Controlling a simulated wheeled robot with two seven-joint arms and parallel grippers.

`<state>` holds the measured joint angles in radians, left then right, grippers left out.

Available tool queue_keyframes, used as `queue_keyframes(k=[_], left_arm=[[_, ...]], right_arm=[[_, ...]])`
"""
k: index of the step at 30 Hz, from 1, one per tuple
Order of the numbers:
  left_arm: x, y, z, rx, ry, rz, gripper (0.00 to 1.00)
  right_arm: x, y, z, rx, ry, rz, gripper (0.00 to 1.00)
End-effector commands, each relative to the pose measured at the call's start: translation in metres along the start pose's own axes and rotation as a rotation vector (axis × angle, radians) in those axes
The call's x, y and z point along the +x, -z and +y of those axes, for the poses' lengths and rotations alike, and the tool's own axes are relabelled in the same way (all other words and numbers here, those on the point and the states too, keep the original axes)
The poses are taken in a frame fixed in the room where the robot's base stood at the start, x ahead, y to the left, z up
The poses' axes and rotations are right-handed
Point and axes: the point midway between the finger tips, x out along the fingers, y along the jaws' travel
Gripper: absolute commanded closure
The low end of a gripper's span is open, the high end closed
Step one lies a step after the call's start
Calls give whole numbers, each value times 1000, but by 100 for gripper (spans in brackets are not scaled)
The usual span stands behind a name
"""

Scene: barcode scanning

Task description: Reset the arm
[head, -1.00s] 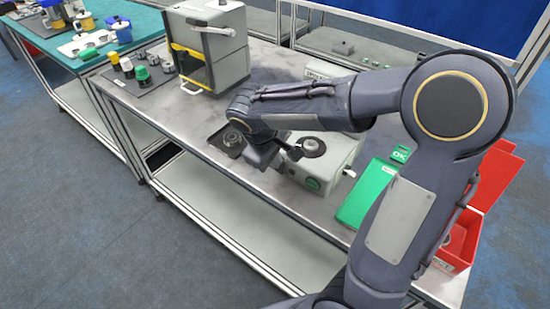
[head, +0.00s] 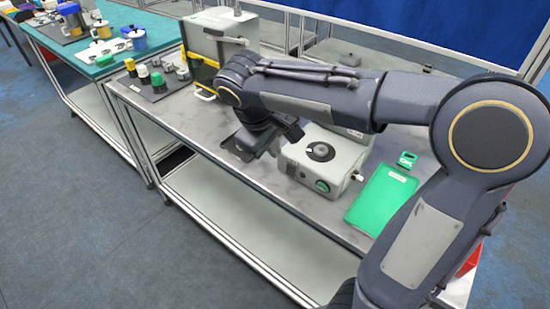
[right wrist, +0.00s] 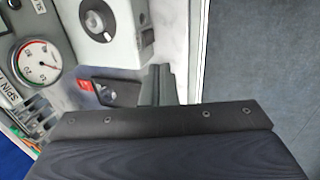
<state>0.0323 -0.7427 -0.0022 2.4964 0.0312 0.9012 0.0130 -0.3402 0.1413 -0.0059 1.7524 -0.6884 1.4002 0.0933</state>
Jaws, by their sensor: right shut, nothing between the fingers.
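My right gripper (head: 262,142) hangs from my bent right arm above the front part of the grey metal bench (head: 205,125). It is dark, shut and empty. Its dark fingers also show in the right wrist view (right wrist: 158,85), with nothing between them. A grey machine with a round black top (head: 321,152) and a green button stands just right of the gripper and shows at the top of the right wrist view (right wrist: 112,30). A small black tray (right wrist: 112,88) lies near the fingers. My left gripper is not in view.
A grey cabinet with a yellow-edged opening (head: 222,38) stands behind my wrist. A green tray (head: 380,198) lies right of the machine. A dark mat (head: 150,92) holds several small parts at left. A red bin at right is mostly hidden by my arm.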

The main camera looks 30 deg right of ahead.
Motion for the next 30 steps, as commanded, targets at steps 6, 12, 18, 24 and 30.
queue_keyframes(k=[6, 12, 18, 24, 30], left_arm=[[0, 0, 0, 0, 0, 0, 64], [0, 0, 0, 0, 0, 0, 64], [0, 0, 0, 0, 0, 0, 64], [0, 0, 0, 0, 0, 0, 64], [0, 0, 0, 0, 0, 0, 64]], right_arm=[[-13, 0, 2, -1, 1, 0, 100], [-13, 0, 2, -1, 1, 0, 100], [-13, 0, 2, -1, 1, -1, 100], [-11, -11, 2, 19, 31, 11, 100], [1, -74, -22, 165, 242, 122, 100]])
